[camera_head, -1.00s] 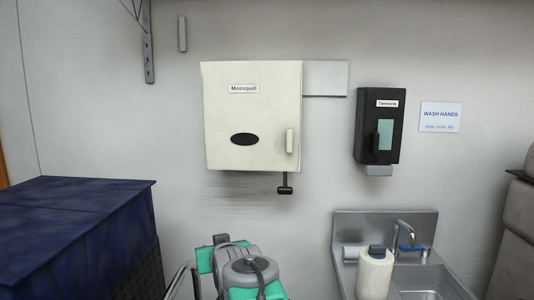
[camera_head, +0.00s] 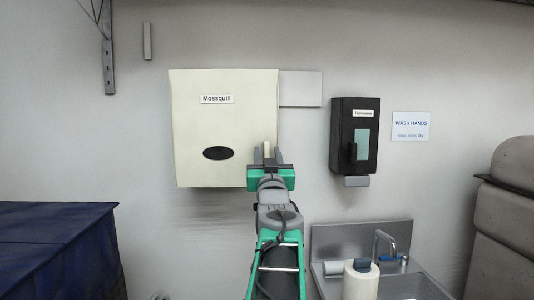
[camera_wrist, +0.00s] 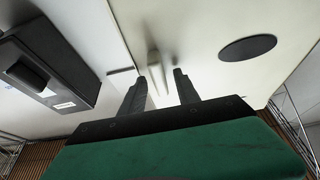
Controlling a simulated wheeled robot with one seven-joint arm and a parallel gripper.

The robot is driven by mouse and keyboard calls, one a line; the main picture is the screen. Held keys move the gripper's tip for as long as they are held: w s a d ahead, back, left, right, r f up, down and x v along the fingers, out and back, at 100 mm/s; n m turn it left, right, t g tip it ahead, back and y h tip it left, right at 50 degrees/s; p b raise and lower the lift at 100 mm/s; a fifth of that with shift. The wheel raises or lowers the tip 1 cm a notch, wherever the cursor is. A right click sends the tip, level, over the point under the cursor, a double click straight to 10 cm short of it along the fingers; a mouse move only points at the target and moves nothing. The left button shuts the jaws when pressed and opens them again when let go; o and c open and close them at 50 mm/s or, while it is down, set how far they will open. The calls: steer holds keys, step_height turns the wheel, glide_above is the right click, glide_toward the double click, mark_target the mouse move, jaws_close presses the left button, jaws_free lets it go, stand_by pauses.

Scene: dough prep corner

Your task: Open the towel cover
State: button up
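The towel cover (camera_head: 203,130) is a cream box front labelled "Mossquill" on the wall, with a dark oval window (camera_head: 218,153); it looks closed. Its pale upright handle (camera_head: 267,148) is near the lower right edge and also shows in the wrist view (camera_wrist: 155,62). My gripper (camera_head: 267,154) is in front of the handle. In the wrist view its two dark fingers (camera_wrist: 160,78) are apart, one on each side of the handle, with gaps visible. I cannot tell how far the fingertips reach past the handle. The lever below the box is hidden behind my arm.
A black dispenser (camera_head: 367,115) hangs to the right of the box, with a grey plate (camera_head: 302,89) between. Below right are a metal sink (camera_head: 395,235) and a white roll (camera_head: 360,282). A dark blue covered block (camera_head: 55,235) stands at the left.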

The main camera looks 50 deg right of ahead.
steer(key=shift+c, duration=0.4)
jaws_close()
stand_by(0.9)
